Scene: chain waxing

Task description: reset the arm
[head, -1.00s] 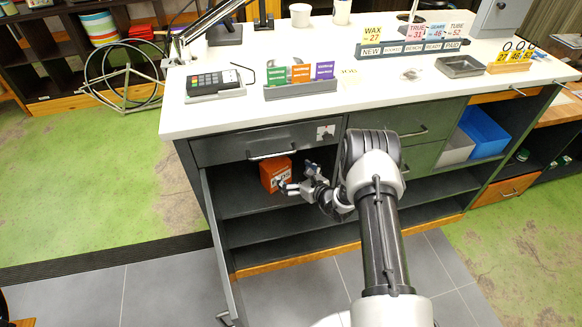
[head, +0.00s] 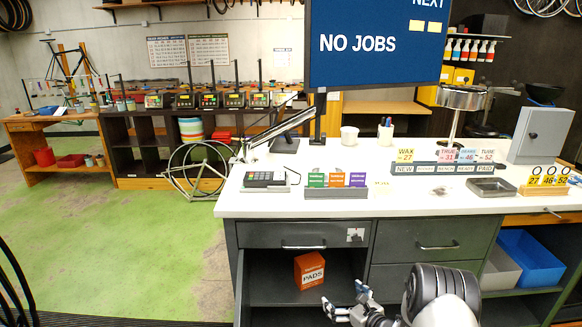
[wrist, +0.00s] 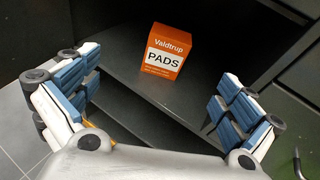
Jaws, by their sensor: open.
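My gripper (head: 346,303) is open and empty in front of the counter's open lower compartment. In the wrist view its two blue-padded fingers (wrist: 155,105) are spread wide with nothing between them. An orange box labelled PADS (head: 310,271) stands upright on the shelf inside the compartment, left of and beyond my gripper. The box also shows in the wrist view (wrist: 167,52), ahead of the fingers and apart from them. My arm comes in from the bottom right of the head view, and most of it is out of frame there.
The white counter (head: 400,205) stands above the compartment, with a card terminal (head: 265,179), a card rack (head: 337,182) and a grey tray (head: 492,187) on top. A blue bin (head: 530,260) sits on the right shelf. The green floor (head: 130,240) at left is clear.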

